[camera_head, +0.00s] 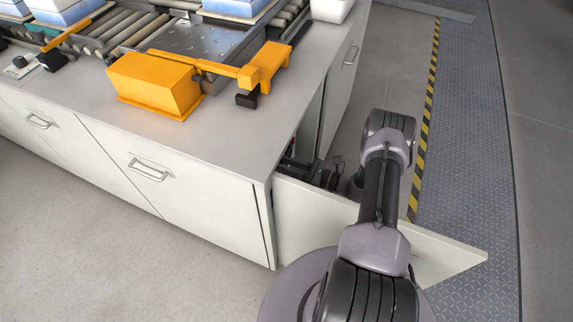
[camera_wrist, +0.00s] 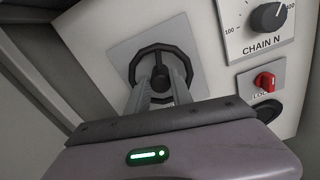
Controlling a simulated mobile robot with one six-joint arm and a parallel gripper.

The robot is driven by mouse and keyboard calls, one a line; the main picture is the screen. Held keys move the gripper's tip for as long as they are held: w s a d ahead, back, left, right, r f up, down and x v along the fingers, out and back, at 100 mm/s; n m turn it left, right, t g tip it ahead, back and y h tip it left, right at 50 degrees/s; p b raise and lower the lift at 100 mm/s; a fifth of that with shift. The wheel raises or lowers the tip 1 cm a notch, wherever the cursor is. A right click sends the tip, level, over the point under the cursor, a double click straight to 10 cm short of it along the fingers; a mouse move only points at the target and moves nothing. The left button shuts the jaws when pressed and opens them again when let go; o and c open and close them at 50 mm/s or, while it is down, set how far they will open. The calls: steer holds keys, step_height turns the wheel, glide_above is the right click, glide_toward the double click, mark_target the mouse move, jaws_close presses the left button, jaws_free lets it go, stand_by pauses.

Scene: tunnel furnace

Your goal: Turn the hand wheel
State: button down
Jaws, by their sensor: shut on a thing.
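A black hand wheel (camera_wrist: 141,56) with a round rim and a central hub is mounted on a light square plate in the wrist view. My gripper (camera_wrist: 160,80) reaches to the wheel from below, its two fingers close together at the hub and lower rim. It is shut on the wheel; the exact contact is partly hidden by the fingers.
A "CHAIN N" dial (camera_wrist: 268,17) and a red switch (camera_wrist: 264,82) sit right of the wheel. The open door stands close beside my arm. An orange mechanism (camera_head: 155,84) and roller conveyor lie on the worktop. Floor is free left of the cabinet.

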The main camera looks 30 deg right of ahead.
steer(key=c, duration=1.1)
jaws_free()
steer(key=shift+s, duration=0.1)
steer(key=p+v, duration=0.3)
steer(key=v, duration=1.4)
steer(key=shift+s+d+f+p, duration=0.1)
steer(key=shift+s+d+p, duration=0.1)
steer(key=shift+p, duration=0.1)
